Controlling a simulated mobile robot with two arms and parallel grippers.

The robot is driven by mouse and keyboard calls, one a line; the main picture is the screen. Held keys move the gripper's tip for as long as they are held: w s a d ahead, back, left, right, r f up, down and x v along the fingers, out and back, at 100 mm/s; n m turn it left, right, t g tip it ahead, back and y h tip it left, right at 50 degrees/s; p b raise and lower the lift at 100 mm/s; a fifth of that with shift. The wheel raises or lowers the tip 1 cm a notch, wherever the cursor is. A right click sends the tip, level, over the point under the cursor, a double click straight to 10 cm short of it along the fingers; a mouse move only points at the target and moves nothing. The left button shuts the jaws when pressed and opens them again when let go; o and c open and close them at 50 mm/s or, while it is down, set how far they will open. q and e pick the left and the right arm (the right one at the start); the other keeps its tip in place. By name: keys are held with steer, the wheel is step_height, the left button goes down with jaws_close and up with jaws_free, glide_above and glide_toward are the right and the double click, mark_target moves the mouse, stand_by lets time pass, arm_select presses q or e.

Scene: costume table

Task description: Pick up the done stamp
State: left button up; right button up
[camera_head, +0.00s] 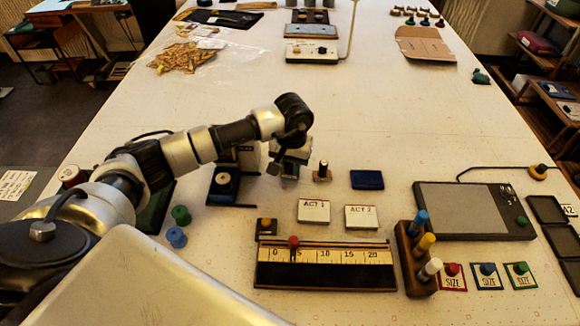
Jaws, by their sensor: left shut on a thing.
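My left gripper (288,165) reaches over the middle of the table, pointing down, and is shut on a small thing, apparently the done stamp. The held thing is mostly hidden by the fingers, and no label on it can be read. Just to its right a stamp with a dark upright handle and a wooden base (322,174) stands on the table, apart from the fingers. My right gripper is not in view.
A blue pad (367,180) lies right of the standing stamp. ACT 1 (313,211) and ACT 2 (361,217) blocks and a ruler board (326,268) lie nearer. A rack (411,262) and a grey tablet (462,208) are at right.

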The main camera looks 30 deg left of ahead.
arm_select(q)
steer(key=shift+r, duration=0.45)
steer(key=r+b, duration=0.2)
steer(key=shift+d+r, duration=0.2)
steer(key=shift+r, duration=0.2)
steer(key=s+d+r+b, duration=0.3)
steer(key=s+d+r, duration=0.2)
steer(key=d, duration=0.5)
steer(key=shift+s+r, duration=0.2)
steer(key=shift+r, duration=0.7)
